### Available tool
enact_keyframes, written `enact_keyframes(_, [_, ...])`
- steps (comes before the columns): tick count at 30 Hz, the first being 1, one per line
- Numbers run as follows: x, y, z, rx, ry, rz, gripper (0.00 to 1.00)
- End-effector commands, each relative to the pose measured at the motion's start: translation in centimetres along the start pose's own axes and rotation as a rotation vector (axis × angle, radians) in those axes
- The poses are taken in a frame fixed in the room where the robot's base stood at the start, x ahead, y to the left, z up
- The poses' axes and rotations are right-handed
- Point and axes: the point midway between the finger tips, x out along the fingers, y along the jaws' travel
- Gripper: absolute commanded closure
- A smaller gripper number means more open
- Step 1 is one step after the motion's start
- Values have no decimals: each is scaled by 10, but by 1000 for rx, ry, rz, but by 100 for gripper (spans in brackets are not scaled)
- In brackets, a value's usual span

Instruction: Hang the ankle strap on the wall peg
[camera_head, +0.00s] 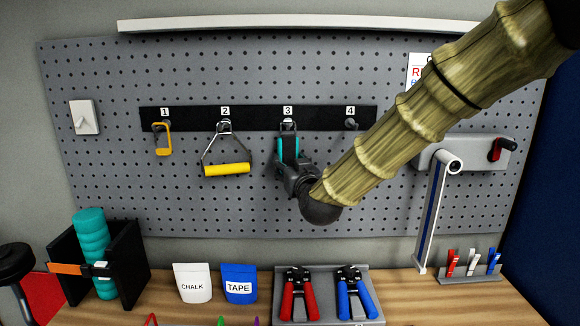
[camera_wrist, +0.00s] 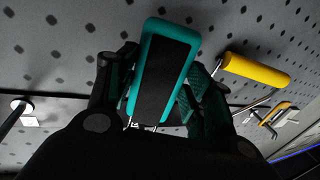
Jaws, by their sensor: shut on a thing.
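The ankle strap (camera_head: 281,148), teal and black, is upright in front of the pegboard just below the number 3 label. It also shows in the wrist view (camera_wrist: 165,75) as a teal-edged black pad between my fingers. My gripper (camera_head: 290,165) is shut on it from below. A metal ring (camera_head: 288,125) shows at the strap's top, by the third wall peg. I cannot tell whether the ring is around that peg or only in front of it. The peg (camera_head: 351,122) under number 4 is bare.
A yellow hook (camera_head: 164,140) hangs at number 1 and a yellow-gripped handle (camera_head: 227,169) at number 2, left of my gripper. A hinged white arm (camera_head: 436,200) stands at right. Red and blue hand grips (camera_head: 299,295) sit in a grey tray (camera_head: 325,276) on the bench below.

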Motion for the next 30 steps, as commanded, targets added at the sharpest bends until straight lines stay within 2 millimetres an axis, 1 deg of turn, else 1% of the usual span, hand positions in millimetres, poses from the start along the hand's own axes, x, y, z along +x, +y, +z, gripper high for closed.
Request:
enact_keyframes(5, [0, 0, 0, 0, 1, 0, 75])
enact_keyframes(6, [0, 0, 0, 0, 1, 0, 41])
enact_keyframes(9, [0, 0, 0, 0, 0, 0, 24])
enact_keyframes(19, [-1, 0, 0, 0, -1, 0, 24])
enact_keyframes(22, [-5, 0, 0, 0, -1, 0, 24])
enact_keyframes(26, [-20, 0, 0, -1, -2, -1, 24])
enact_keyframes(30, [-44, 0, 0, -1, -1, 0, 24])
